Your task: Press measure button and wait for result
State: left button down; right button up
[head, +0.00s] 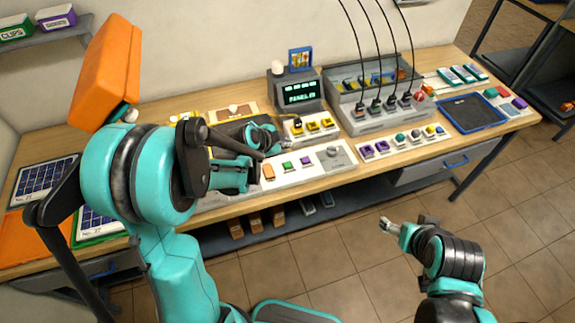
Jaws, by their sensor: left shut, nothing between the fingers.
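A dark display unit (299,93) with lit green text stands at the back middle of the bench. A white panel (316,165) in front of it carries an orange button (268,171), a green button (287,166), a purple button (305,161) and a grey knob (334,151). I cannot tell which control is the measure button. My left gripper (275,142) is shut and empty, above the bench just behind the coloured buttons; contact cannot be told. My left arm hides part of the bench. My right gripper (391,227) is off the bench's front edge, its fingers unclear.
A grey unit (375,122) with black cables plugged in stands right of the display. A strip of coloured knobs (405,142) lies before it, and a blue-rimmed tray (472,113) to its right. Solar panels (42,180) lie at the left. Open floor lies before the bench.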

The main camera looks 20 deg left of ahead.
pick_arm(q)
jog(key=b, duration=0.6)
send_over(286, 166)
notch_tip(286, 166, down, 8)
jog(key=shift+r, duration=0.2)
jog(key=shift+f+b, duration=0.55)
jog(key=shift+f, duration=0.05)
dwell(0.6)
jog(key=shift+f+b, duration=0.35)
jog(key=shift+b, duration=0.1)
jog(key=shift+f+b, duration=0.4)
dwell(0.5)
jog(key=shift+r, duration=0.1)
jog(key=shift+r+p, duration=0.6)
jog(key=shift+r, duration=0.15)
